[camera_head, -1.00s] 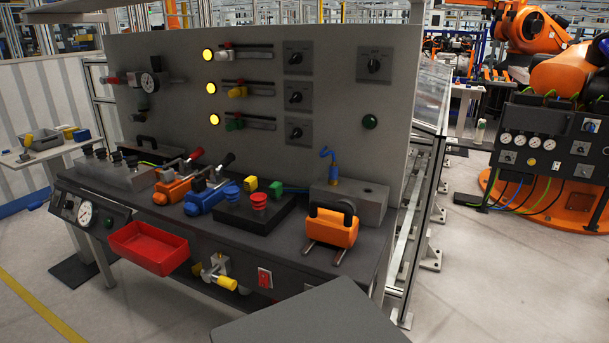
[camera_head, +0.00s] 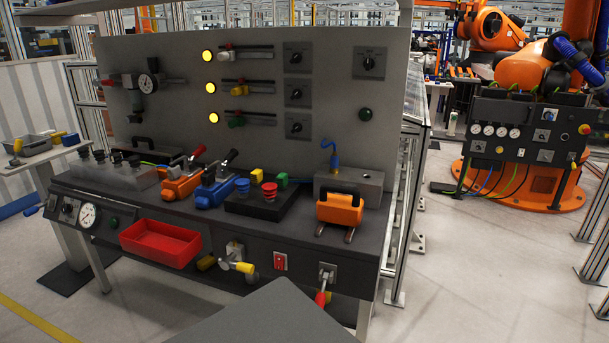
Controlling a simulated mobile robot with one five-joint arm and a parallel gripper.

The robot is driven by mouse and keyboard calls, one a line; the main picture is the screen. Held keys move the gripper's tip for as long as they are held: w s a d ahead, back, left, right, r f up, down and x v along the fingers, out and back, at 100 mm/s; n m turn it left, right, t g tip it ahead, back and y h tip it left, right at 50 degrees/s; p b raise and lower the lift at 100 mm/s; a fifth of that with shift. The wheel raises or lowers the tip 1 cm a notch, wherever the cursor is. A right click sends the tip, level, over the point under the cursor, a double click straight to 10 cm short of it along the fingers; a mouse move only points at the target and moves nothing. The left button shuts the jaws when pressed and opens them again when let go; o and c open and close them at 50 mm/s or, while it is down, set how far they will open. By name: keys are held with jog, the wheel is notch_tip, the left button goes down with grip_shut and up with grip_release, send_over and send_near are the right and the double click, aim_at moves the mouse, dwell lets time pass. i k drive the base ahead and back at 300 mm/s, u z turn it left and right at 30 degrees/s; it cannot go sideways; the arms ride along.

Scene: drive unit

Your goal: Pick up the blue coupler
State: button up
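Several blue parts are on the workbench, and I cannot tell for sure which one is the coupler. A small blue ribbed piece (camera_head: 242,185) stands on the black block (camera_head: 262,207), to the left of a similar red piece (camera_head: 270,190). Left of the block lies a larger blue body (camera_head: 211,192) with a black-handled lever, beside an orange one (camera_head: 180,184). A blue hooked piece (camera_head: 333,157) stands upright on the grey block (camera_head: 362,187) at the right. My gripper is not in view.
A red tray (camera_head: 160,244) and a red-handled lever (camera_head: 321,297) project from the front. The upright panel (camera_head: 170,50) closes off the back. Open floor (camera_head: 460,270) lies to the right.

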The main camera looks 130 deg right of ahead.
aim_at(334, 167)
jog(key=z, duration=0.05)
jog(key=i, duration=1.25)
jog(key=z, duration=5.1)
jog(key=i, duration=1.1)
jog(key=u, duration=0.05)
